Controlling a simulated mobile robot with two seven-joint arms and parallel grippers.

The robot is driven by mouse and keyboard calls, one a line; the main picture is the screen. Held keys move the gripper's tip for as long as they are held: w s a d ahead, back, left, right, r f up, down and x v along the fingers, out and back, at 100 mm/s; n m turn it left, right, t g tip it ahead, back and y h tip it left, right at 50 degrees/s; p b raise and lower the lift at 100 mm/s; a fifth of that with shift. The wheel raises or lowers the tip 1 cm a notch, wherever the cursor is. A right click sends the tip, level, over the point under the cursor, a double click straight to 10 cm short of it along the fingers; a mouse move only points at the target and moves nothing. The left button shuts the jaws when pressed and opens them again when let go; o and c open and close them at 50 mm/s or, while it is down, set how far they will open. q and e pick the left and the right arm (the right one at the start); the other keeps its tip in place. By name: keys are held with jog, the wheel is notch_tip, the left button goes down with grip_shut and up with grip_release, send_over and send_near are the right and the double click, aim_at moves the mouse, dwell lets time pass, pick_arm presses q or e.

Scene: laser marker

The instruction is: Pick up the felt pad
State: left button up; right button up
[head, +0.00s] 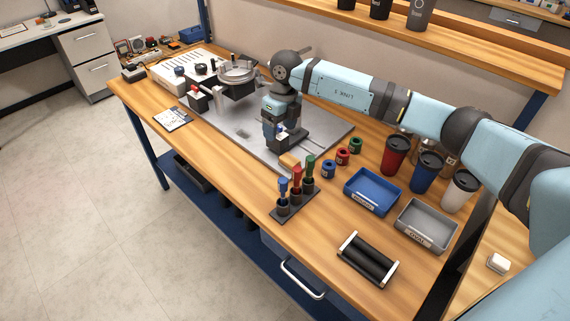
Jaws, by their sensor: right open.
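I cannot tell for sure which thing is the felt pad. A small tan block (289,162) lies at the front edge of the grey metal plate (328,133), and a small whitish block (498,263) lies on the wooden surface at the lower right. My right gripper (283,144) points down over the plate, just behind the tan block. It is open; its fingertips are small and partly hidden, and I cannot tell whether they touch anything. My left gripper is not in view.
A rack (294,204) with blue, red and green handled tools stands in front of small coloured pots (343,156). A blue tray (372,192), a grey tray (427,226), lidded cups (427,172) and a black roller unit (368,260) stand to the right. The bench's front left is mostly clear.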

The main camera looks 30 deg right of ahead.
jog(key=w+d+h, duration=0.1)
jog(key=d, duration=0.2)
send_over(287, 156)
jog(key=f, duration=0.6)
jog(key=shift+w+d+f, duration=0.15)
jog(key=shift+w+f, duration=0.05)
jog(key=shift+s+a+f, duration=0.15)
jog(key=shift+f, duration=1.35)
jog(key=shift+s+a+f, duration=0.1)
jog(key=shift+f, duration=1.4)
jog(key=c, duration=1)
